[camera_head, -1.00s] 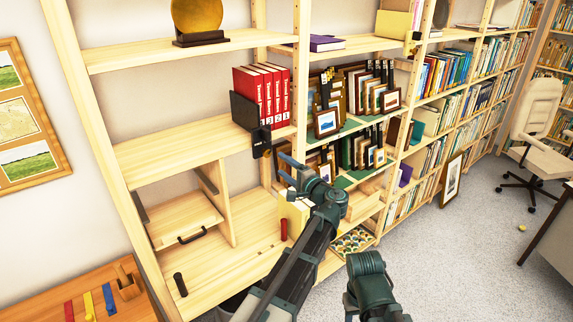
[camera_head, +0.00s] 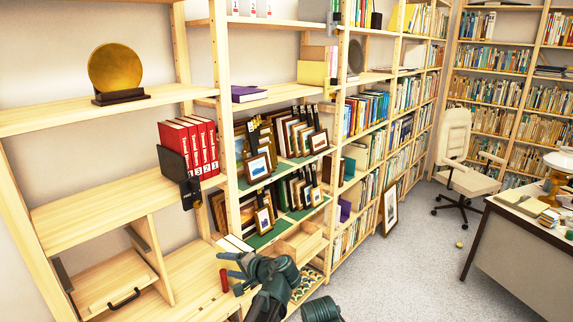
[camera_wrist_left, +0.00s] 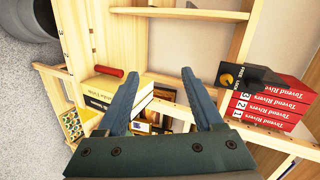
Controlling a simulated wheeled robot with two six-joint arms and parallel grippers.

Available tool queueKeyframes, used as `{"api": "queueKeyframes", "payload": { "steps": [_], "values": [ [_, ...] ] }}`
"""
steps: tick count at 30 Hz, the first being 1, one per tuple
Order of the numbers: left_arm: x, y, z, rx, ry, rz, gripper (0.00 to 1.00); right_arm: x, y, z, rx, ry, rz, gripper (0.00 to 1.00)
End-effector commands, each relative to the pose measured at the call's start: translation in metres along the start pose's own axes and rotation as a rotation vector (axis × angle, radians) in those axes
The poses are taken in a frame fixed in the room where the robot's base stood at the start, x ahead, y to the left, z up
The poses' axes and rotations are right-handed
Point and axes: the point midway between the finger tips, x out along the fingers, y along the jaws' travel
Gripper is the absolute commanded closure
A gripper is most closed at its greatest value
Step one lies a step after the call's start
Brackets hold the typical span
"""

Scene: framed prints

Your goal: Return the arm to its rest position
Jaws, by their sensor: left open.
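My left arm (camera_head: 268,292) comes in at the bottom of the head view, dark green and bent. Its gripper (camera_head: 228,265) appears in front of the lower shelf, close to a red cylinder (camera_head: 224,281) in the picture. In the left wrist view the two blue-grey fingers (camera_wrist_left: 163,82) are spread apart with nothing held between them. Framed prints (camera_head: 257,167) stand on the middle shelves beyond, apart from the gripper. A rounded dark green part of mine (camera_head: 321,310) shows at the bottom edge. My right gripper is not in view.
Red binders (camera_head: 190,146) stand by a black bookend (camera_head: 175,165) on the wooden shelf. A gold disc (camera_head: 115,68) stands higher up. A framed print (camera_head: 390,208) leans at floor level.

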Motion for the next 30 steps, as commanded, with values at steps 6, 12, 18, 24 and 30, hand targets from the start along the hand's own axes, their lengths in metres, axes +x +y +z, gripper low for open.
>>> {"api": "queueKeyframes", "payload": {
  "steps": [6,12,18,24,30],
  "values": [
    [-0.061,0.113,0.074,-0.079,-0.126,0.489,0.32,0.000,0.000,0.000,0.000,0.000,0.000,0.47],
    [-0.130,0.178,0.116,-0.077,-0.215,0.843,0.32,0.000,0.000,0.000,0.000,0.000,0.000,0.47],
    [-0.169,0.201,0.134,-0.061,-0.255,1.015,0.32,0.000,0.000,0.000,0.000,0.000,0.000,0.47],
    [-0.174,0.204,0.136,-0.058,-0.261,1.042,0.32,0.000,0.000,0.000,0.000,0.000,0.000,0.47],
    [-0.174,0.204,0.135,-0.058,-0.261,1.041,0.32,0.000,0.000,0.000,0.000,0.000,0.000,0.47]
  ]
}}
